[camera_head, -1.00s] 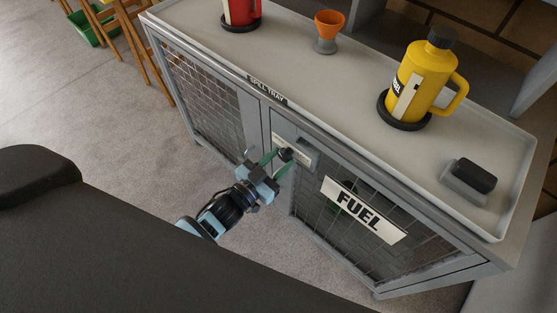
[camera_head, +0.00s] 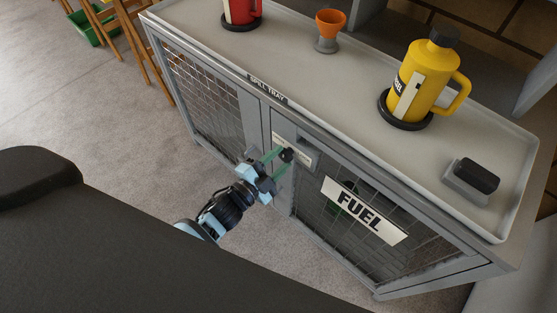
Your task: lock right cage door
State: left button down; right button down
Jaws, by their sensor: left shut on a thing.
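The right cage door (camera_head: 318,232) is a grey frame with wire mesh and a white FUEL sign (camera_head: 364,210). It looks closed, in line with the cabinet front. A lock plate with a pale label (camera_head: 291,150) and a grey block sits at the door's upper left corner. My left gripper (camera_head: 281,158) is at this lock, its greenish fingers shut on a small dark knob (camera_head: 287,155). The fingers partly hide the lock, so I cannot tell the bolt's position. My right gripper is not in view.
The left mesh door (camera_head: 205,90) looks closed. On the spill tray (camera_head: 330,90) stand a red can (camera_head: 240,10), an orange funnel (camera_head: 328,24), a yellow can (camera_head: 428,80) and a dark block (camera_head: 475,177). Wooden legs (camera_head: 125,40) and a green crate (camera_head: 88,30) are at the upper left.

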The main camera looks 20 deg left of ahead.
pick_arm(q)
jog(key=m+b, duration=0.1)
jog(key=m, duration=0.4)
jog(key=shift+m+b, duration=0.3)
jog(key=shift+m, duration=0.8)
jog(key=c, duration=0.9)
grip_release()
jog(key=v, duration=0.8)
jog(key=shift+r, duration=0.1)
